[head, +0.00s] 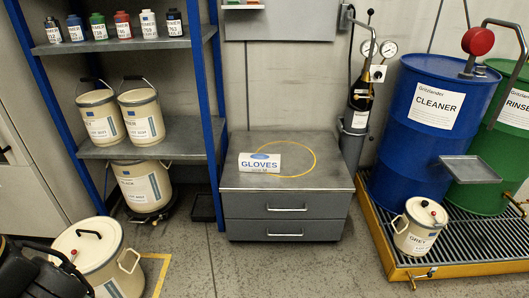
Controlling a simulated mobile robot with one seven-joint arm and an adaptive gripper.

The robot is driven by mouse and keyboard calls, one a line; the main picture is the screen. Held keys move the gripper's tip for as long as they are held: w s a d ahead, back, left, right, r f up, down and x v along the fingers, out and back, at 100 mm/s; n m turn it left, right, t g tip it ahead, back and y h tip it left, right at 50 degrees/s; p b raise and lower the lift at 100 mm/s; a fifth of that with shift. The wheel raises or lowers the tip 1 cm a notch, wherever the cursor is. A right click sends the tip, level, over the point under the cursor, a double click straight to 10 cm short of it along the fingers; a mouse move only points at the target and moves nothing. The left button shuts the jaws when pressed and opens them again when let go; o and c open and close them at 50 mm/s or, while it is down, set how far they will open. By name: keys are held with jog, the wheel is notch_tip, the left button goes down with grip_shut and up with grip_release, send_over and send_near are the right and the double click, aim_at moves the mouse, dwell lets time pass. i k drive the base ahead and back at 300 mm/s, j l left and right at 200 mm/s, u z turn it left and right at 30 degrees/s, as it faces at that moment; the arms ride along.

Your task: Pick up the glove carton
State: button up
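The glove carton (260,163) is a small white box with a blue mark and the word GLOVES on its front. It sits on the grey top of a low two-drawer cabinet (286,211), overlapping the left part of a yellow ring (314,164) marked there. Nothing touches the carton from above. Dark parts of my arm show at the lower left corner, with what seems to be my gripper (60,272) cut off by the frame edge. It is far from the carton, and its fingers cannot be made out clearly.
A blue-post shelf (150,152) with pails and small bottles stands left of the cabinet. A large cream pail (95,255) stands at the lower left. Blue (432,130) and green drums stand right on a yellow-edged grate (450,262). Floor before the cabinet is clear.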

aim_at(257, 163)
jog(key=i+l, duration=0.25)
jog(key=i, duration=0.3)
jog(key=i+l, duration=0.25)
jog(key=i, duration=0.25)
jog(key=i+l, duration=0.25)
jog(key=i, duration=0.3)
jog(key=i+l+u, duration=0.1)
jog(key=i, duration=0.4)
jog(key=i+l, duration=0.05)
jog(key=l, duration=0.05)
